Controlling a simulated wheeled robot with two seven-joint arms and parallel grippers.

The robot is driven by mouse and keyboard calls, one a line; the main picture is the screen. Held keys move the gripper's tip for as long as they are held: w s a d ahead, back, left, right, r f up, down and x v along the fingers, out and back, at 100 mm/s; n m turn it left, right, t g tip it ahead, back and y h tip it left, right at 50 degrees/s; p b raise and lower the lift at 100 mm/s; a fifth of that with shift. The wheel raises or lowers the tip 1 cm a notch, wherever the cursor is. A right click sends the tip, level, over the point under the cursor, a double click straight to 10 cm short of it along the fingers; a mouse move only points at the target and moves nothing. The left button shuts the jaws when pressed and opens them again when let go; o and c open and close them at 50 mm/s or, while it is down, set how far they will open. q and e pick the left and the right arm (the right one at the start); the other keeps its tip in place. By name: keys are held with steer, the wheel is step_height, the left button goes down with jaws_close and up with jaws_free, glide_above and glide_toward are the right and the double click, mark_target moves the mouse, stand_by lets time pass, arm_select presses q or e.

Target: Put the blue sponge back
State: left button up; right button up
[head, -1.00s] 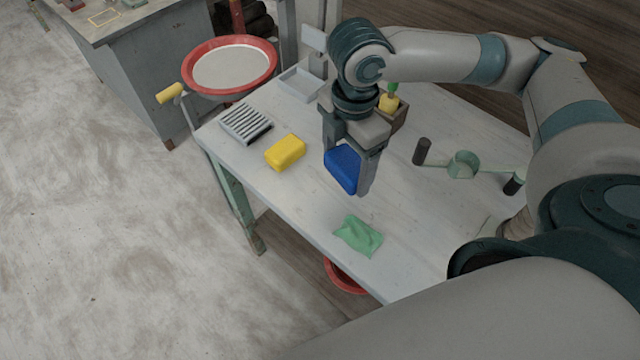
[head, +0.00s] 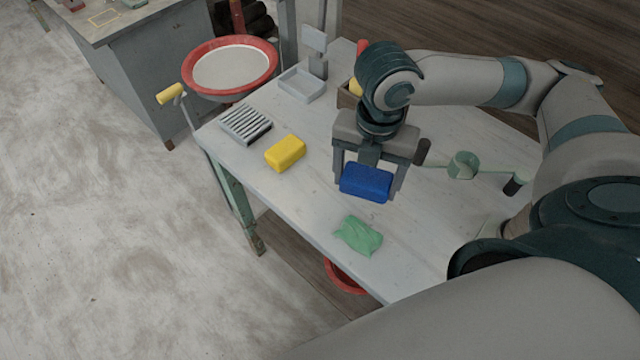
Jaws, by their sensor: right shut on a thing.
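The blue sponge (head: 366,182) is a rounded block held between the fingers of my right gripper (head: 369,188). The gripper points down over the middle of the white table (head: 310,200), and the sponge appears to be above the tabletop; the exact gap is hard to tell. A yellow sponge (head: 285,153) lies on the table to the left of it. A ribbed grey rack (head: 245,123) and a shallow pale tray (head: 300,84) lie farther back on the left. My left gripper is not in view.
A crumpled green cloth (head: 358,235) lies near the front edge. A green tool with dark handles (head: 463,165) lies to the right. A wooden box (head: 346,96) is partly hidden behind my right gripper. A red-rimmed basin (head: 233,66) stands beyond the table's left end.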

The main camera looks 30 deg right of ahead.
steer(key=shift+w+a+f, duration=0.15)
steer(key=shift+w+f, duration=0.2)
glide_above(319, 188)
step_height(319, 188, down, 6)
steer(key=shift+f+p, duration=0.2)
steer(key=shift+p, duration=0.2)
steer(key=shift+s+f+p, duration=0.1)
steer(key=shift+f+p, duration=0.45)
steer(key=shift+f, duration=1.45)
steer(key=shift+f, duration=0.1)
steer(key=o, duration=0.9)
